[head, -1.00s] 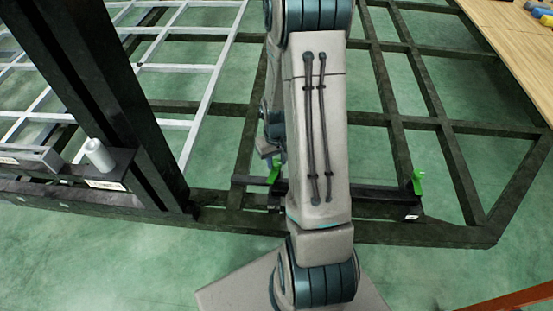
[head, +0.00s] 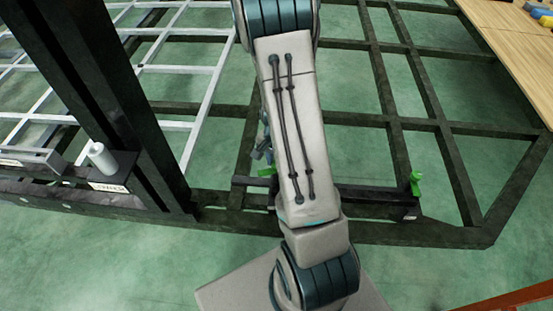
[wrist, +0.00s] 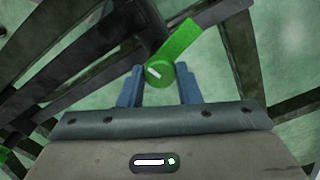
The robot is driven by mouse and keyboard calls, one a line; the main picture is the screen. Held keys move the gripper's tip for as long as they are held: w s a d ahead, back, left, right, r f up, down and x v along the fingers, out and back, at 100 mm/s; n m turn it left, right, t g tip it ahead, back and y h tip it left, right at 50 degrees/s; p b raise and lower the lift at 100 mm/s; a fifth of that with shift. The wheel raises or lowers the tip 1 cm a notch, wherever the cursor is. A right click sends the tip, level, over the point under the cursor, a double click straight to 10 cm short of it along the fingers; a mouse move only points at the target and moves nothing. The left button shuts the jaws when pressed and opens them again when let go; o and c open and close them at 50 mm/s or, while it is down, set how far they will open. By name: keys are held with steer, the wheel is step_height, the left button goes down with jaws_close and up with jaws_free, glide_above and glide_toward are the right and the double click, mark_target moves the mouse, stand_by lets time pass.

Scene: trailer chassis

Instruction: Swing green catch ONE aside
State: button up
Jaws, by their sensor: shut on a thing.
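A green catch (wrist: 195,37) with a round end and a single white bar mark is large in the wrist view. Its flat arm reaches up and to the right from the round end. My gripper (wrist: 158,74) has its two blue fingers either side of the round end and is shut on it. In the head view, part of this green catch (head: 266,172) shows left of my arm, and my gripper (head: 262,152) is mostly hidden behind the arm. Another green catch (head: 416,184) stands at the right end of the dark bar.
The dark bar (head: 365,197) lies along the black chassis frame (head: 450,234). A thick black post (head: 105,95) rises at left, beside a white cylinder (head: 101,157) on a labelled ledge. A wooden table (head: 520,50) is at upper right. Green floor shows between the beams.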

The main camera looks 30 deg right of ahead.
steer(key=shift+m+p, duration=0.6)
steer(key=shift+m, duration=1.3)
steer(key=o, duration=1)
steer(key=shift+c, duration=0.2)
step_height(320, 180, up, 14)
steer(key=p, duration=0.4)
steer(key=shift+p, duration=0.35)
steer(key=shift+f, duration=0.1)
